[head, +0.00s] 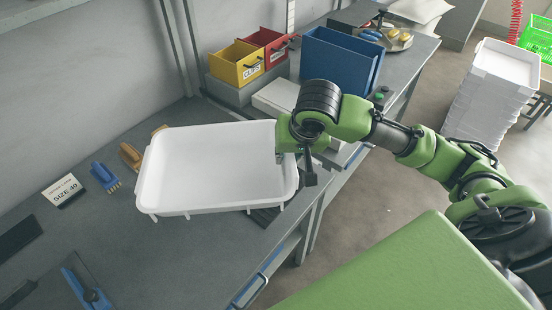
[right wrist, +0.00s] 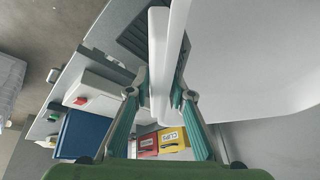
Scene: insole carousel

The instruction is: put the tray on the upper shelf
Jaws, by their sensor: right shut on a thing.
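A white, shallow, empty tray (head: 215,165) is over the left part of the grey workbench in the head view, roughly level. My right gripper (head: 290,157) is at the tray's right end. In the right wrist view its two fingers (right wrist: 162,95) are on either side of the tray's rim, shut on it, and the tray (right wrist: 250,60) fills the upper right. Whether the tray touches the bench is hard to tell. My left gripper is not in view. No upper shelf can be made out clearly.
The workbench (head: 110,230) carries a size sign (head: 63,190), a blue brush (head: 104,176) and a brown brush (head: 131,156) beside the tray. Yellow (head: 237,64) and red (head: 268,46) bins and a blue bin (head: 341,62) stand behind. Stacked white trays (head: 492,95) stand at far right.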

